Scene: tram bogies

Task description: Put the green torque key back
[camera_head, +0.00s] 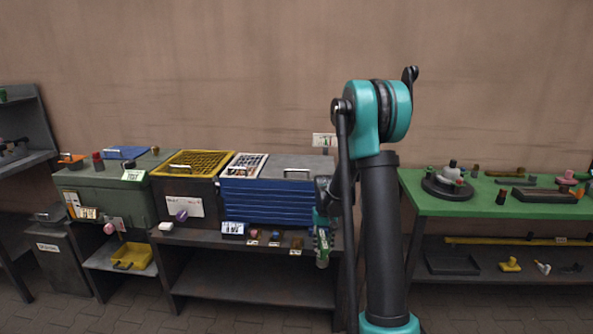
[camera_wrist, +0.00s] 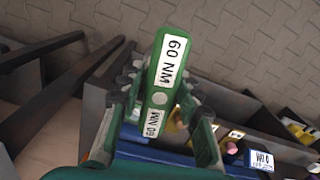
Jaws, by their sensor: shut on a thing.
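The green torque key (camera_wrist: 171,48) fills the middle of the wrist view, with white labels reading "60 NM". My gripper (camera_wrist: 160,97) is shut on it, with a finger on each side. In the head view my gripper (camera_head: 322,222) points down at the right end of the dark bench (camera_head: 200,238), and the key (camera_head: 323,246) hangs from it near the front edge. Small pink (camera_head: 254,233), blue (camera_head: 275,235) and brown (camera_head: 297,241) items with tags stand along that edge, left of the key. Whether the key touches the bench I cannot tell.
A blue drawer cabinet (camera_head: 268,204) stands behind the tagged items, with a white label card (camera_head: 233,228) at its left front. A yellow-topped crate (camera_head: 192,163) is farther left. A green table (camera_head: 440,205) with parts stands right of my arm.

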